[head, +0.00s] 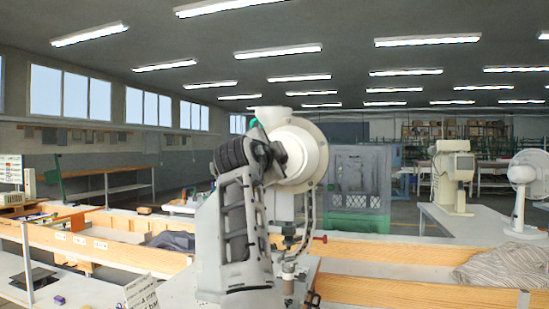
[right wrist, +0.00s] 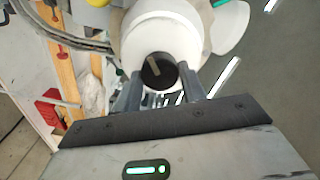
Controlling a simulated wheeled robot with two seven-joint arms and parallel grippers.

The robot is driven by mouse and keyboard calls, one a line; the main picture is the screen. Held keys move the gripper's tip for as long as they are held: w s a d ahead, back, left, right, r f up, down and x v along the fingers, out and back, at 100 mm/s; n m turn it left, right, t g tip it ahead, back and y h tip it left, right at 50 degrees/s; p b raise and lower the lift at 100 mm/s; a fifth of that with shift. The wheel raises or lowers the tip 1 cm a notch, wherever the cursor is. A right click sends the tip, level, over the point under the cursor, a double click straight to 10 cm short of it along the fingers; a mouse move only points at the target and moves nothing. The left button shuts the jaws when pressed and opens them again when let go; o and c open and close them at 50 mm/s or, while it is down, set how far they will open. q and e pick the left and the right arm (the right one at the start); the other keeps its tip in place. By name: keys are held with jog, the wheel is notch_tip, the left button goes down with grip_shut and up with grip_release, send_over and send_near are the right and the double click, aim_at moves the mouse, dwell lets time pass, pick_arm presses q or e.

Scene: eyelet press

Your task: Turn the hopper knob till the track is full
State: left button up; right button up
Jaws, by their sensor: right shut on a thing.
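The press's white round hopper (head: 312,150) stands in the middle of the head view, partly behind my right arm. In the right wrist view the hopper (right wrist: 150,28) fills the top middle. Its round black knob (right wrist: 166,82) has a lighter grey bar across its face. My right gripper (right wrist: 160,76) is shut on the knob, one finger on each side. A thin curved track (head: 312,212) seems to run down from the hopper; how full it is cannot be told. My left gripper is in neither view.
A bench with wooden edge boards (head: 375,290) runs around the press, with a striped cloth (head: 508,268) at right. A white fan (head: 522,185) and a beige machine (head: 453,175) stand on a table behind. A red part (right wrist: 52,110) shows left in the wrist view.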

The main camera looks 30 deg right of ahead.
jog(key=shift+f, duration=0.15)
dwell(0.3)
jog(key=o, duration=0.9)
jog(key=shift+c, duration=0.2)
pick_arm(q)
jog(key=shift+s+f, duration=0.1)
pick_arm(e)
jog(key=shift+o, duration=0.6)
pick_arm(q)
jog(key=b, duration=0.2)
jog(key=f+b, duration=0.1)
jog(key=b, duration=0.1)
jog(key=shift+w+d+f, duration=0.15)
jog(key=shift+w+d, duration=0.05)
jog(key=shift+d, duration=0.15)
pick_arm(e)
jog(key=v, duration=1.6)
